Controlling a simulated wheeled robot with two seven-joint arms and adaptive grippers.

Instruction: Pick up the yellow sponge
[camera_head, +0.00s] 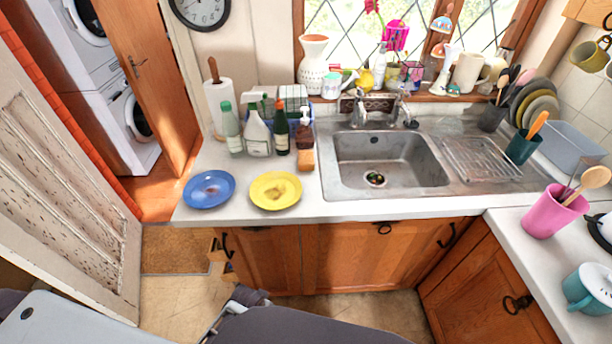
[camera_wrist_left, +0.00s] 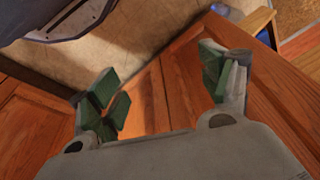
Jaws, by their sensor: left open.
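The sponge (camera_head: 302,160), a small orange-yellow block, lies on the counter just left of the sink. It is in front of a dark brown pump bottle (camera_head: 304,135). My left gripper (camera_wrist_left: 165,88) shows in the left wrist view, its green-padded fingers spread apart with nothing between them. It is in front of wooden cabinet doors, away from the sponge, which is not in that view. My right gripper is in neither view.
A blue plate (camera_head: 209,189) and a yellow plate (camera_head: 276,190), both stained, lie on the counter left of the sponge. Bottles (camera_head: 258,135) stand behind them. The steel sink (camera_head: 390,165) is to the right. The front counter edge lies above the cabinet doors (camera_head: 345,257).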

